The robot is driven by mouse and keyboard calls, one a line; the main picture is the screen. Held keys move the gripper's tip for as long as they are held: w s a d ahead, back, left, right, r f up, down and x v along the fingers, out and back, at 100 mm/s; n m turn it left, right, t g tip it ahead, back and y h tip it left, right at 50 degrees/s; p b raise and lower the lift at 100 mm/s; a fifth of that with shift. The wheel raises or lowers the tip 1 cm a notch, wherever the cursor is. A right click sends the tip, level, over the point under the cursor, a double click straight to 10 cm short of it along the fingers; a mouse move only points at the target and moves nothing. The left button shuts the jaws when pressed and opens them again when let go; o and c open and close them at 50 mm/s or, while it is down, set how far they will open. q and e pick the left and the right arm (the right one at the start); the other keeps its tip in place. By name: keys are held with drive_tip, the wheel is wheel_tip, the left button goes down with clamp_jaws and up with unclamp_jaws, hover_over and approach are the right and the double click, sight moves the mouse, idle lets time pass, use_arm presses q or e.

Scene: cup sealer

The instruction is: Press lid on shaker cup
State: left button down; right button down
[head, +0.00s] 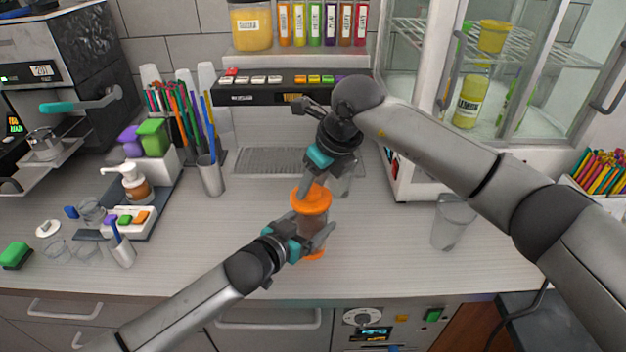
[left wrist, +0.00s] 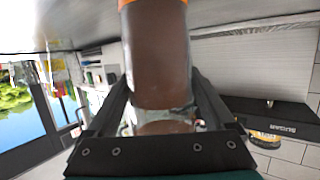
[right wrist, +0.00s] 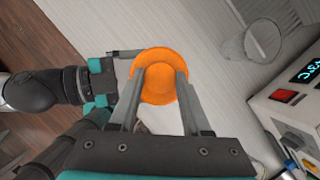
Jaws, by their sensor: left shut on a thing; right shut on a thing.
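The shaker cup (head: 318,221) stands upright on the counter, with a dark brown body and an orange bottom edge. Its brown body also shows in the left wrist view (left wrist: 160,60). The orange lid (head: 311,200) is at its top; whether it is fully seated cannot be told. My left gripper (head: 312,236) is shut around the cup's body from the left. My right gripper (head: 312,185) points down from above and is shut on the lid's raised middle. In the right wrist view the round lid (right wrist: 160,78) lies between its fingertips and hides most of the cup.
A clear empty cup (head: 453,222) stands to the right on the counter. A metal holder (head: 210,177) with straws is at the left, near a soap dispenser (head: 136,185). A drip grate (head: 270,161) lies behind. The counter in front of the cup is clear.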

drive_tip(key=shift+c, duration=1.4)
unclamp_jaws()
use_arm(q)
unclamp_jaws()
use_arm(e)
drive_tip(key=v, duration=1.2)
use_arm(q)
drive_tip(key=shift+s, duration=0.1)
drive_tip(key=v, duration=1.5)
drive_tip(key=shift+p, duration=0.45)
use_arm(e)
drive_tip(key=shift+r, duration=0.35)
use_arm(q)
drive_tip(key=shift+r, duration=0.1)
